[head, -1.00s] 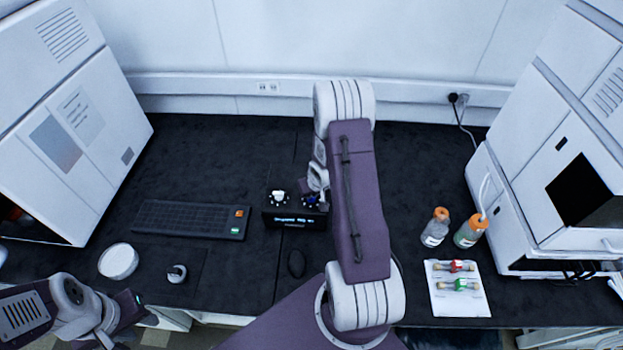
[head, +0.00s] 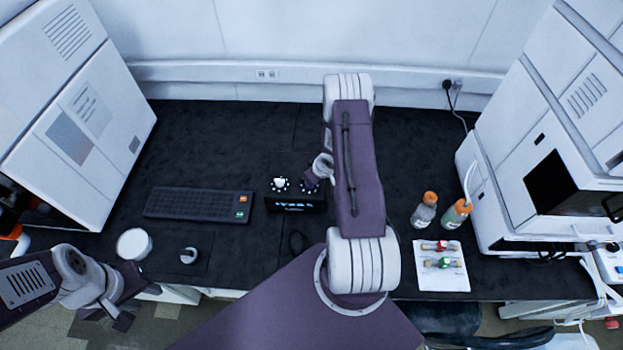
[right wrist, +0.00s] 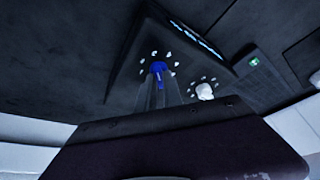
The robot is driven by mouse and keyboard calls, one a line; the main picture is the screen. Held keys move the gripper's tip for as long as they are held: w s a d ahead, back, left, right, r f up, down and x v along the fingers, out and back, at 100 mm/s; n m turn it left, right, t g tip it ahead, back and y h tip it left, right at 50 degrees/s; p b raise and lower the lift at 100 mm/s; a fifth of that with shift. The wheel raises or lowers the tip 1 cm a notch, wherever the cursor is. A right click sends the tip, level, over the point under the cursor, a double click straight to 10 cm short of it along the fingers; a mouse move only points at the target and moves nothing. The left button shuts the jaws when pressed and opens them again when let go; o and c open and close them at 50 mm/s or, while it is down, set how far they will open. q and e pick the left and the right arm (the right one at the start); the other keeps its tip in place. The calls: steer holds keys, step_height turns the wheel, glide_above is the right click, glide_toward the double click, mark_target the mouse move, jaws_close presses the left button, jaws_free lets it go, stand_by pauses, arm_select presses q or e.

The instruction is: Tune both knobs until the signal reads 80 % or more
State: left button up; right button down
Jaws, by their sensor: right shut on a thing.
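A black box with a lit display (head: 295,205) stands on the dark bench; the display text is too small to read. A white knob (head: 279,184) sits on its top left, ringed by white marks. The blue knob (right wrist: 158,68) sits beside it, also ringed by marks. My right gripper (right wrist: 160,88) is shut on the blue knob, its clear fingers on either side of it. In the head view my right arm covers much of that gripper. My left gripper (head: 120,312) hangs at the lower left, away from the box; its fingers are unclear.
Orange-capped bottles (head: 424,211) and a white sheet with vials (head: 442,278) are at right. White instruments stand at both sides. The bench behind the box is clear.

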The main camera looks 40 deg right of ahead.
steer(key=c, duration=1.5)
jaws_free()
steer(key=p+v, duration=0.1)
steer(key=v, duration=0.8)
